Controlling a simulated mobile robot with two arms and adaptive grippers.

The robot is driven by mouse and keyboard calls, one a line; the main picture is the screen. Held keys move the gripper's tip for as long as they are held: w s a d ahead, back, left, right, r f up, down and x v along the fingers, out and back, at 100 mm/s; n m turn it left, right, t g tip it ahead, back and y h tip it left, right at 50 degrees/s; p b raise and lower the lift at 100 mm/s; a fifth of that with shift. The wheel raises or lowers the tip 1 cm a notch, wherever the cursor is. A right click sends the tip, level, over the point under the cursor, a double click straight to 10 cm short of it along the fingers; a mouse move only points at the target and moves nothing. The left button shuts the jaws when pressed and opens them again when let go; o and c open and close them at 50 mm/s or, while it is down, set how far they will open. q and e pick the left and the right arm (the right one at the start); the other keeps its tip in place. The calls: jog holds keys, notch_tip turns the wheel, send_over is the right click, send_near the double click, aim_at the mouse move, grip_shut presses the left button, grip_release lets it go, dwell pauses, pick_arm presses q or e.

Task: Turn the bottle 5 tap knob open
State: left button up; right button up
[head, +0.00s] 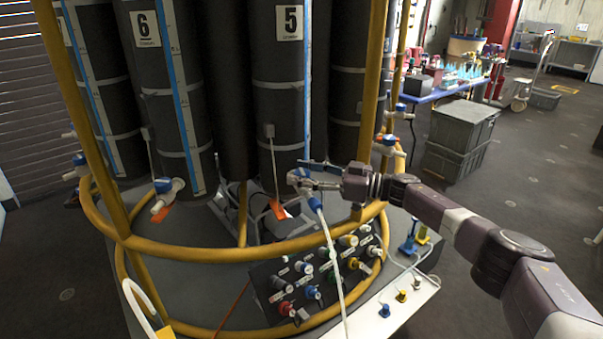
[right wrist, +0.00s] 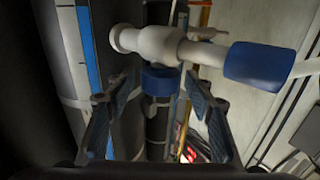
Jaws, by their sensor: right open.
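Bottle 5 (head: 285,110) is a tall dark cylinder with a "5" label near its top. Its white tap (head: 299,176) is at the lower end, partly hidden by my right gripper (head: 312,175). A blue sleeve (head: 315,203) joins the tap to a pale hose. In the right wrist view the white tap body (right wrist: 160,45) lies across the top, with the blue sleeve (right wrist: 255,64) at right. The blue knob (right wrist: 161,80) shows between the two spread fingers of my right gripper (right wrist: 158,95), with a gap on each side. My left gripper is out of view.
A yellow rail (head: 200,252) curves around the bottles, with a yellow post (head: 372,80) right of bottle 5. Bottle 6's tap (head: 165,190) is at left. A connector panel (head: 320,275) sits below. Grey crates (head: 460,135) stand behind my right arm.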

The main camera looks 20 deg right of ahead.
jog(key=v, duration=1.1)
jog(key=shift+s+d, duration=0.15)
jog(key=shift+d, duration=0.15)
